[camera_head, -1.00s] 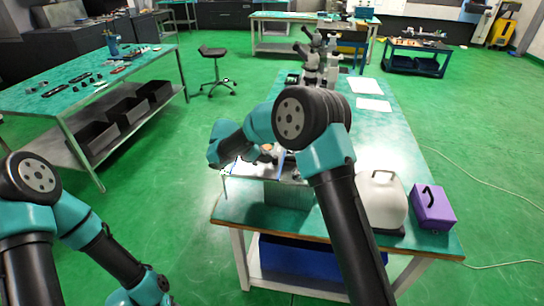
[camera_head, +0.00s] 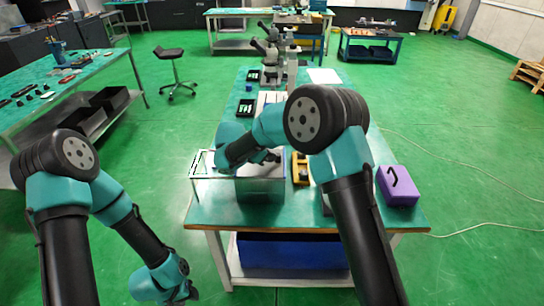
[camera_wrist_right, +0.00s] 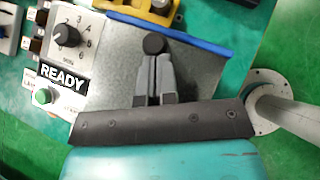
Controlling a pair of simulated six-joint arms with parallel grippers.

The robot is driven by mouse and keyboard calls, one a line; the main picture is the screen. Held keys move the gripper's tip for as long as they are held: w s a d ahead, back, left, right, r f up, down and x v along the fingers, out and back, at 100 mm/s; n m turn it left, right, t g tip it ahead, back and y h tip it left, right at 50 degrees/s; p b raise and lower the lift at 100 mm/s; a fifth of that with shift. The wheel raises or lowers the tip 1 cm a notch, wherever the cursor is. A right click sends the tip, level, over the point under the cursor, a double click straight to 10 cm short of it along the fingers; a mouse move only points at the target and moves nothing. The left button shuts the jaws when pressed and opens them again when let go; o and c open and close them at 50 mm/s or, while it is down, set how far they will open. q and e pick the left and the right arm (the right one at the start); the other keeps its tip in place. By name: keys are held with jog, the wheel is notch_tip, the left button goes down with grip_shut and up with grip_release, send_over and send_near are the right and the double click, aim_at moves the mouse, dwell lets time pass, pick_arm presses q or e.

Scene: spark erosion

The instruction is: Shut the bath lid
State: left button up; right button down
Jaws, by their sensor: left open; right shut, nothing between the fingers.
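The bath looks like a grey box (camera_head: 262,188) at the near end of the green-topped bench. A thin pale frame (camera_head: 203,165) juts out to its left; I cannot tell whether it is the lid. My right gripper (camera_head: 272,157) is over the box, partly hidden by my arm. In the right wrist view my right gripper (camera_wrist_right: 153,65) is shut and empty, its fingertips at a round black knob (camera_wrist_right: 153,43) above a grey metal surface (camera_wrist_right: 205,75). I cannot tell if they touch. My left gripper (camera_head: 188,290) is open, low at the left, away from the bench.
A control panel with a dial (camera_wrist_right: 66,34), a READY label (camera_wrist_right: 62,75) and a green button (camera_wrist_right: 43,97) lies left of the right gripper. A blue bar (camera_wrist_right: 185,38) runs beyond it. A pale post (camera_wrist_right: 290,118) stands right. A purple case (camera_head: 397,186) sits on the bench's right.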

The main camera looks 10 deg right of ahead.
aim_at(258, 168)
jog(key=shift+d+f, duration=0.1)
jog(key=shift+d, duration=0.1)
jog(key=shift+s+a, duration=0.15)
jog(key=shift+a, duration=0.25)
jog(key=a, duration=0.2)
jog(key=s+a, duration=0.1)
jog(key=a, duration=0.1)
jog(key=shift+r, duration=0.3)
jog(key=v, duration=0.9)
jog(key=shift+s, duration=0.1)
